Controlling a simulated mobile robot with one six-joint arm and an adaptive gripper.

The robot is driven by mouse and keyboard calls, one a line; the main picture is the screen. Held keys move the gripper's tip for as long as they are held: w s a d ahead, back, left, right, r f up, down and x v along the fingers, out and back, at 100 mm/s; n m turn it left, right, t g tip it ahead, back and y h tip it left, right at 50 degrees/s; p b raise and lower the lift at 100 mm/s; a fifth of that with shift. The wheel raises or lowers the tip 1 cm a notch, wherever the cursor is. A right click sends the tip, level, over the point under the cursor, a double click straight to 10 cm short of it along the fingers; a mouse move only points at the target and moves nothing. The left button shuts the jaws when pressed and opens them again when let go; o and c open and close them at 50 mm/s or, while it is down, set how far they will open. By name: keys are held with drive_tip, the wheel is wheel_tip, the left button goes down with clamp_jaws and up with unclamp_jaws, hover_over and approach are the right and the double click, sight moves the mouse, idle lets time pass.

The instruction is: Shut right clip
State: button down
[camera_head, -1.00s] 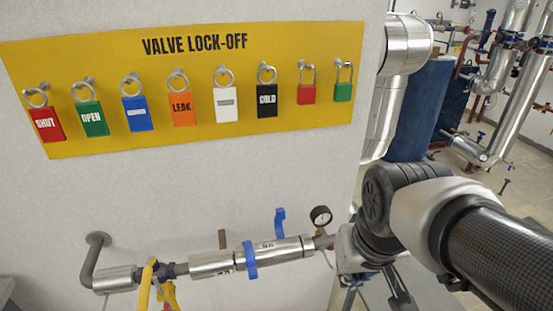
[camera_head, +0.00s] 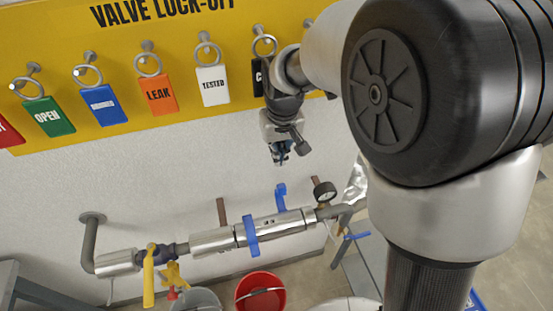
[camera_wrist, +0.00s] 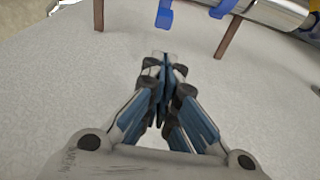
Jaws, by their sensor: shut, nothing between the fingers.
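The right clip (camera_head: 281,196) is a blue lever on the silver insulated pipe. It stands up from the pipe, toward the wall, and looks open. In the wrist view it shows at the top (camera_wrist: 164,18). The left clip (camera_head: 250,236) is also blue and lies across the front of the pipe. It shows partly in the wrist view (camera_wrist: 224,8). My gripper (camera_head: 281,157) hangs above the right clip, before the wall, apart from it. Its fingers (camera_wrist: 165,62) are shut and empty.
A pressure gauge (camera_head: 325,193) stands right of the clips. A yellow-handled valve (camera_head: 149,275) is at the pipe's left. Brown brackets (camera_head: 222,212) rise behind the pipe. Lock-off tags hang on the yellow board (camera_head: 180,122) above. A red bucket (camera_head: 262,292) stands below.

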wheel_tip(320, 180, down, 10)
drive_tip(key=w+b, duration=0.1)
drive_tip(key=b, duration=0.1)
drive_tip(key=shift+w+a, duration=0.2)
drive_tip(key=shift+w, duration=0.15)
idle(0.4)
